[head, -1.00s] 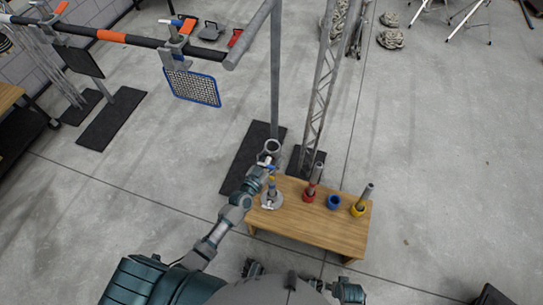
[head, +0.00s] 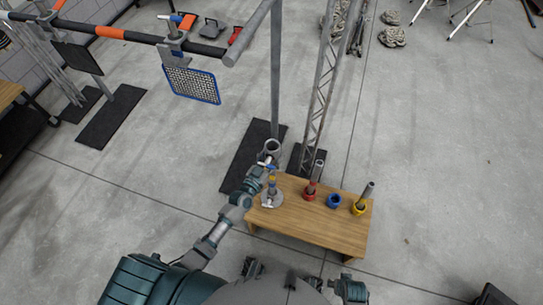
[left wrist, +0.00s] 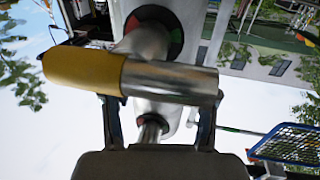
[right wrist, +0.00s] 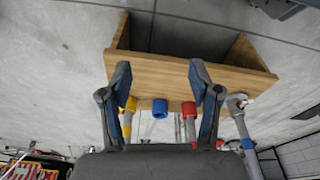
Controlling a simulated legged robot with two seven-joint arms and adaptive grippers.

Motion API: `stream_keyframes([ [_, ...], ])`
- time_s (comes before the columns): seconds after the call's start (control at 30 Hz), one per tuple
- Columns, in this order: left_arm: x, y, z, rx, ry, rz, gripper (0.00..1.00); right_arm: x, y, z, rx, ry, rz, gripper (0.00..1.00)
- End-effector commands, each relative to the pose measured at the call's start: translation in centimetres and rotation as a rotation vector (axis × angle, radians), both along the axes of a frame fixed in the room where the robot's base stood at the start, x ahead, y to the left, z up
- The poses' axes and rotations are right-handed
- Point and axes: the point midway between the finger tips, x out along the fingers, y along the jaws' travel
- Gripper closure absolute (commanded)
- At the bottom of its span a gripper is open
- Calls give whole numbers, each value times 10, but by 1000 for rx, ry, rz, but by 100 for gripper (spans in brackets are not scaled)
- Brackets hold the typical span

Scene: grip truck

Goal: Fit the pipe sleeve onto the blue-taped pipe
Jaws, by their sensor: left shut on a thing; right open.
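My left gripper (left wrist: 158,125) is shut on a silver cylinder with a yellow band (left wrist: 170,82), which looks like the pipe sleeve and lies across its fingers in the left wrist view. In the head view this gripper is small, above the table's left end. The blue-taped pipe (head: 271,190) stands upright on a grey base there, close to the gripper; I cannot tell whether sleeve and pipe touch. The pipe also shows in the right wrist view (right wrist: 246,143). My right gripper (right wrist: 160,85) is open and empty, facing the table from the near side.
The wooden table (head: 320,232) also carries a red holder (head: 310,195) with a pipe, an empty blue holder (head: 334,201) and a yellow holder (head: 358,209) with a pipe. A grey post (head: 275,80) and a lattice truss (head: 318,100) stand behind it. The table's front is clear.

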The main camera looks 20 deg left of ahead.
Motion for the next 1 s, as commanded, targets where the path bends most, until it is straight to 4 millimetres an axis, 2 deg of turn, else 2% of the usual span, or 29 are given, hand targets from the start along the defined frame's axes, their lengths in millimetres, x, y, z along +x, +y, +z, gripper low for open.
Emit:
stream_keyframes([
  [0.47, 1, 0, 0, -1, -4, 1, 100, -1, -1, 1, -3, 2, 2, 38],
  [1.0, 1, 0, -10, 0, -4, 1, 100, 2, 0, 23, -1, -5, -2, 38],
])
